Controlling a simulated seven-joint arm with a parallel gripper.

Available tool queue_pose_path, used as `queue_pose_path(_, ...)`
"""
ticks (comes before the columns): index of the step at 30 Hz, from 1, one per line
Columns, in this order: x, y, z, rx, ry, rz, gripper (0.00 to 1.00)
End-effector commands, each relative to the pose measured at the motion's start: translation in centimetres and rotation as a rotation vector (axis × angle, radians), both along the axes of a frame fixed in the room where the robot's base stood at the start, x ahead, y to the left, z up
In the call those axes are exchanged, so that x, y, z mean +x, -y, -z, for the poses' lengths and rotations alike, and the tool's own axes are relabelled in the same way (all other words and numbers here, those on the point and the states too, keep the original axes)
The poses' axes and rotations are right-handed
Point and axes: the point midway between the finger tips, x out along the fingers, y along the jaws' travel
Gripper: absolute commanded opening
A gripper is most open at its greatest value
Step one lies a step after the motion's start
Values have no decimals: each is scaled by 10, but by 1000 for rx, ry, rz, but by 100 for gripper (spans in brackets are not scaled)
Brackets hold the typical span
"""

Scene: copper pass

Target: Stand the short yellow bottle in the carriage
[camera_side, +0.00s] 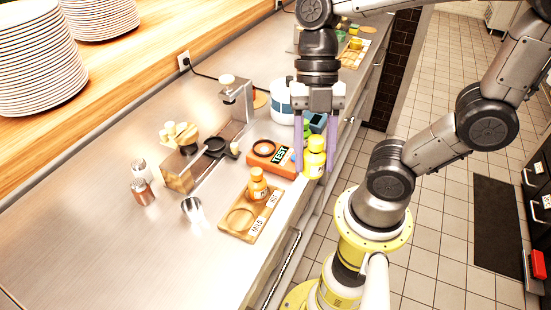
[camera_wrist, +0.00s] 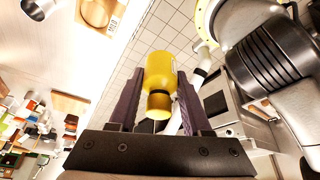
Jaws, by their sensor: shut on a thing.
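The short yellow bottle (camera_side: 314,164) hangs upright between the two purple fingers of my gripper (camera_side: 316,165), by the counter's front edge. The wrist view shows the yellow bottle (camera_wrist: 158,72) between the fingertips (camera_wrist: 160,85), its narrower neck end towards the palm. My gripper is shut on it. A black ring holder (camera_side: 215,146) sits on a low rail at mid-counter, under a metal post; it looks like the carriage, but I cannot be sure. No bottle shows in its ring.
An orange tester (camera_side: 272,158) marked TEST stands left of my gripper. A wooden board (camera_side: 240,219) marked MILD and HOT holds an orange bottle (camera_side: 257,184). A metal cup (camera_side: 192,208) and two shakers (camera_side: 142,190) stand further left. A white-and-blue container (camera_side: 281,102) is behind.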

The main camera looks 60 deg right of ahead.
Motion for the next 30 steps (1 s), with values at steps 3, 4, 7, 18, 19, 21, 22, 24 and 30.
queue_pose_path(3, 2, 3, 0, 0, 0, 107, 15)
queue_pose_path(4, 5, 4, 0, 0, 1, 155, 15)
queue_pose_path(7, 21, 6, 0, -1, 0, 352, 15)
queue_pose_path(18, 96, 33, -7, 0, 0, 1133, 15)
queue_pose_path(19, 102, 36, -8, 1, 0, 1186, 15)
queue_pose_path(21, 113, 44, -10, 0, 0, 1297, 15)
queue_pose_path(22, 118, 47, -11, 1, 0, 1341, 15)
queue_pose_path(24, 128, 56, -12, 1, -2, 1434, 15)
queue_pose_path(30, 145, 82, -13, 1, -5, 1582, 15)
